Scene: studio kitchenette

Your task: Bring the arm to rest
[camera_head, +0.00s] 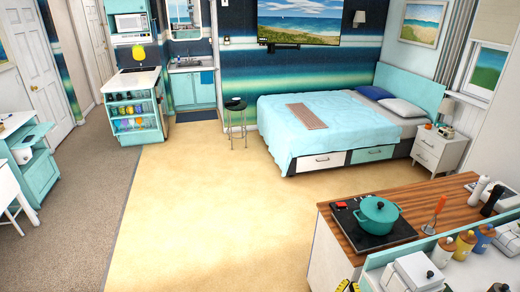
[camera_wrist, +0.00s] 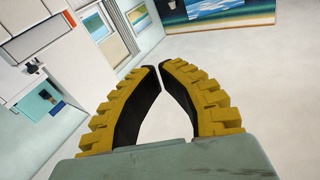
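My gripper (camera_wrist: 159,71) fills the lower middle of the wrist view, with two yellow ribbed fingers and black inner pads. The fingers curve inward and their tips almost meet, with a narrow gap between them. Nothing is held; only the pale floor shows between the pads. In the head view, a small yellow and black part of my gripper (camera_head: 347,286) shows at the bottom edge, beside the wooden counter. The rest of my arm is hidden there.
A wooden counter (camera_head: 452,197) at the lower right bears a black hob (camera_head: 350,226) with a teal pot (camera_head: 378,215). Canisters (camera_head: 465,244) and a white appliance (camera_head: 416,270) stand in front. The bed (camera_head: 320,125) is further back. The middle floor (camera_head: 215,200) is clear.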

